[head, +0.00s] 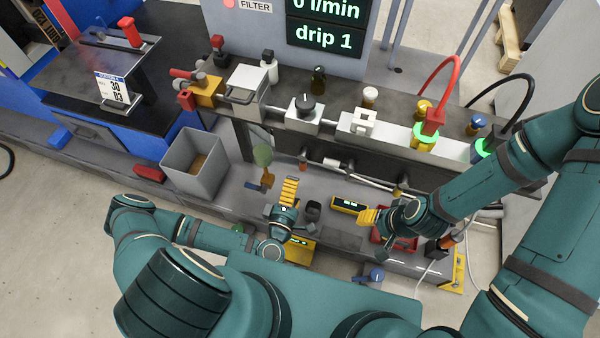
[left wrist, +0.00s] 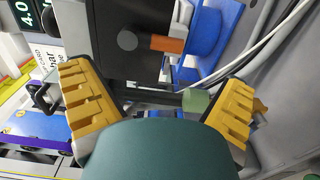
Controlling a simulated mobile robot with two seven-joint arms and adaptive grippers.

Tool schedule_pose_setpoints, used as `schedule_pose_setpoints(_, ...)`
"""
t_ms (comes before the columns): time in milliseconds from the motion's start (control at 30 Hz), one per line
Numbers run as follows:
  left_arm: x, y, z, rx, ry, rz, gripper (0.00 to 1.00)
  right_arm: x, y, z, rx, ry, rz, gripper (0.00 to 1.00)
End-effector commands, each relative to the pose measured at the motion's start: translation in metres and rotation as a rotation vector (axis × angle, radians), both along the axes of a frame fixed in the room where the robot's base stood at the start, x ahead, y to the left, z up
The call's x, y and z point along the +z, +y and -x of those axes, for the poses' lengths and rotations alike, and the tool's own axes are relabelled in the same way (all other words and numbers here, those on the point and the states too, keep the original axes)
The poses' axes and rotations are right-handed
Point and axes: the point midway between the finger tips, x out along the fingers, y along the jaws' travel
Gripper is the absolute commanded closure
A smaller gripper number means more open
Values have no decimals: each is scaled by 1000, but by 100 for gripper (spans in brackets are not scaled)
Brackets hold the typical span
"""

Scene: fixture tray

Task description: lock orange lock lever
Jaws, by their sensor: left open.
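An orange lever (head: 267,176) stands beside a small blue part on the grey bench, just left of my left gripper in the head view. An orange cylinder (left wrist: 167,44) on a blue base (left wrist: 212,38) shows in the left wrist view, beyond the fingers; I cannot tell if it is the same lever. My left gripper (head: 289,190) is open and empty, and its yellow fingers stand wide apart in the left wrist view (left wrist: 160,102). My right gripper (head: 370,217) is near a yellow device; its far finger is hidden.
A grey open bin (head: 196,163) stands left of my left gripper. A pale green oval (head: 262,155) rises close to the lever. A yellow device with a display (head: 349,205) lies to the right.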

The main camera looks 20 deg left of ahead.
Motion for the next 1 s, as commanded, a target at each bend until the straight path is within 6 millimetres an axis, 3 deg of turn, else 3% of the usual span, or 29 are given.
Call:
schedule_pose_setpoints(100, 0, 1, 23, 1, 3, 2, 0, 0, 0, 0, 0, 0, 0, 48)
schedule_pose_setpoints(333, 0, 3, 49, 2, 2, 1, 0, 0, 0, 0, 0, 0, 0, 48)
schedule_pose_setpoints(1000, 0, 2, 53, 0, 2, 0, 0, 0, 0, 0, 0, 0, 0, 48)
